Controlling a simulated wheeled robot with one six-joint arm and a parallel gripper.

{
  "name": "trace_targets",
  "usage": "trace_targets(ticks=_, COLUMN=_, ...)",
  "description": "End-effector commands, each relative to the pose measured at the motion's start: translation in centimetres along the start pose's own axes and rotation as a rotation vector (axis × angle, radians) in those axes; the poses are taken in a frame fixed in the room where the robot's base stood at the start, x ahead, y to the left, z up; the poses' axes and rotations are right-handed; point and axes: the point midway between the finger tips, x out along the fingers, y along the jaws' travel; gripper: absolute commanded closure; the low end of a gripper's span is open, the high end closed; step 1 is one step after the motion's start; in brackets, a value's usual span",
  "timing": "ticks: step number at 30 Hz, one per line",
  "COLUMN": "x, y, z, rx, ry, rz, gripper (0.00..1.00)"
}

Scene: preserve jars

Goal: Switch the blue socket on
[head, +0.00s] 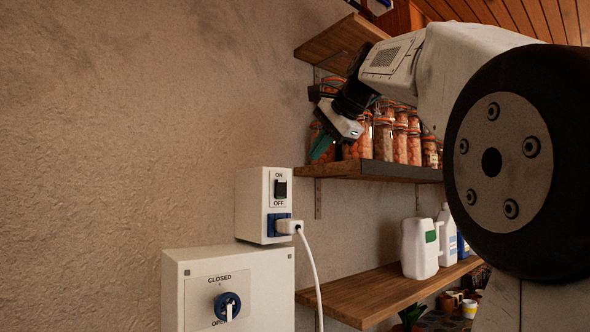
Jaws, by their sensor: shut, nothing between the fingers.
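The blue socket (273,224) is on the front of a small white box (250,205). A white plug (289,227) sits in it, with a white cable hanging down. Above the socket is a dark rocker switch (280,188) between the labels ON and OFF. I cannot tell which side of the rocker is pressed in. My gripper (321,150) is shut and empty. Its greenish fingertips point down and left, above and to the right of the switch in the picture, apart from the box. They appear in front of the jar shelf.
Below the socket box is a larger white cabinet (185,290) with a blue rotary knob (227,306) marked CLOSED and OPEN. A shelf (345,170) of preserve jars (383,140) stands behind my gripper. A lower shelf (345,292) holds white bottles (420,248). The wall left is bare.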

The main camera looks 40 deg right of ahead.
Motion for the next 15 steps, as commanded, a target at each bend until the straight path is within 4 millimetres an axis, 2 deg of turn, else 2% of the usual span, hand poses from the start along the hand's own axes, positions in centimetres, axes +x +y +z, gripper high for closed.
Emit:
trace_targets(ticks=5, x=2.5, y=0.1, z=0.1, rx=-0.001, ry=-0.004, rz=0.004, gripper=1.00)
trace_targets(ticks=15, x=9.7, y=0.1, z=0.1, rx=-0.001, ry=-0.003, rz=0.003, gripper=1.00)
